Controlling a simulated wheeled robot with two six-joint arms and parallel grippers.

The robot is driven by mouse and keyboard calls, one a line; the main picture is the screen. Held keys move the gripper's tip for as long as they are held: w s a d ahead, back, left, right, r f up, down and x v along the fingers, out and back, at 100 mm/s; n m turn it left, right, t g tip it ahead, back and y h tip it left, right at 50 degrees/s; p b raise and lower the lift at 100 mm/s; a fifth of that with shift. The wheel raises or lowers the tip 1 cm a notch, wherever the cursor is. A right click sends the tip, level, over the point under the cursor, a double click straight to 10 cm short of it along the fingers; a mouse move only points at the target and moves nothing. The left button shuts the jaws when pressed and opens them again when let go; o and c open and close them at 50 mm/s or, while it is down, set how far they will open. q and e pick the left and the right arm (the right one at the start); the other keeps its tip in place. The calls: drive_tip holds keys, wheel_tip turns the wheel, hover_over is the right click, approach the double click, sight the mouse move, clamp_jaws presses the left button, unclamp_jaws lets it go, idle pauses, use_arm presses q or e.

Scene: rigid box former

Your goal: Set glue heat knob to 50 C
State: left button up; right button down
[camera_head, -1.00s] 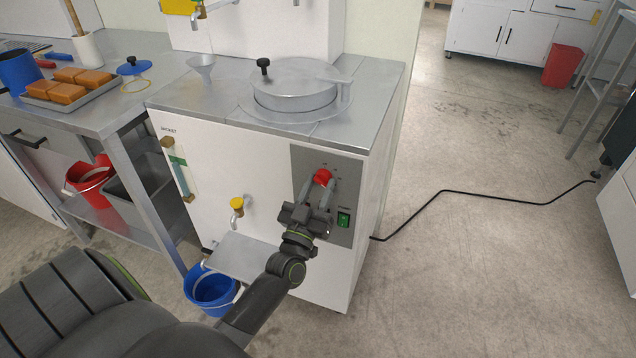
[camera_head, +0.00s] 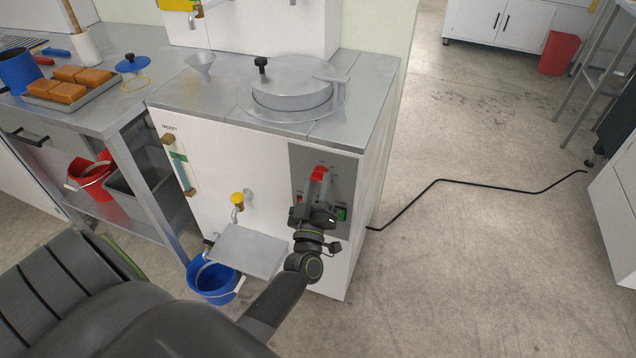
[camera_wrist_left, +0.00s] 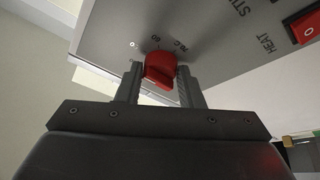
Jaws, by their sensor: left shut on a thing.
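The red heat knob (camera_head: 318,173) is on the grey control panel (camera_head: 335,165) on the front of the white machine. My left gripper (camera_head: 316,186) is at the panel with its fingers closed on the knob. In the left wrist view the red knob (camera_wrist_left: 160,70) sits between the two fingers of my left gripper (camera_wrist_left: 161,84). Panel marks near it include 0, 60 and a figure with C, partly hidden. Which mark the knob points to I cannot tell. My right gripper is not in view.
A green switch (camera_head: 341,214) is just right of my gripper. A red switch (camera_wrist_left: 305,25) shows in the wrist view. A yellow-handled tap (camera_head: 237,199), a metal shelf (camera_head: 248,252) and a blue bucket (camera_head: 213,280) are to the left. A black cable crosses the floor.

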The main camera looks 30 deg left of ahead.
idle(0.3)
use_arm(q)
drive_tip(key=o, duration=1)
drive_tip(key=shift+c, duration=0.2)
